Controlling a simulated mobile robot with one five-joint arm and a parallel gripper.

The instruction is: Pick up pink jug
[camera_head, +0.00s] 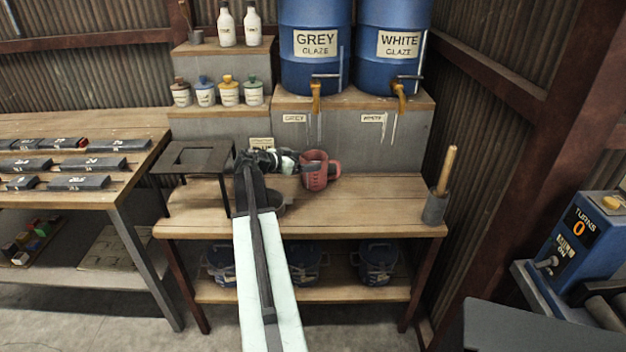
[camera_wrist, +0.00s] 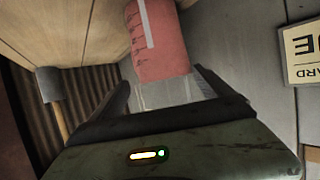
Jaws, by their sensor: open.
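The pink jug (camera_head: 314,172) stands upright on the wooden bench, in front of the grey block under the blue drums. Its handle points right in the head view. In the wrist view the jug (camera_wrist: 160,45) shows a pale vertical strip and dark measuring marks. My gripper (camera_head: 291,163) is just left of the jug. In the wrist view its open fingers (camera_wrist: 166,85) are apart, with the jug just beyond their tips. Whether a fingertip touches the jug is not clear.
The wooden bench (camera_head: 375,205) is clear right of the jug, up to a grey pot (camera_head: 434,208) holding a wooden handle. A dark metal stand (camera_head: 190,158) is at left. Blue drums with taps (camera_head: 316,95) stand above, behind. A grey block wall (camera_head: 345,140) is close behind the jug.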

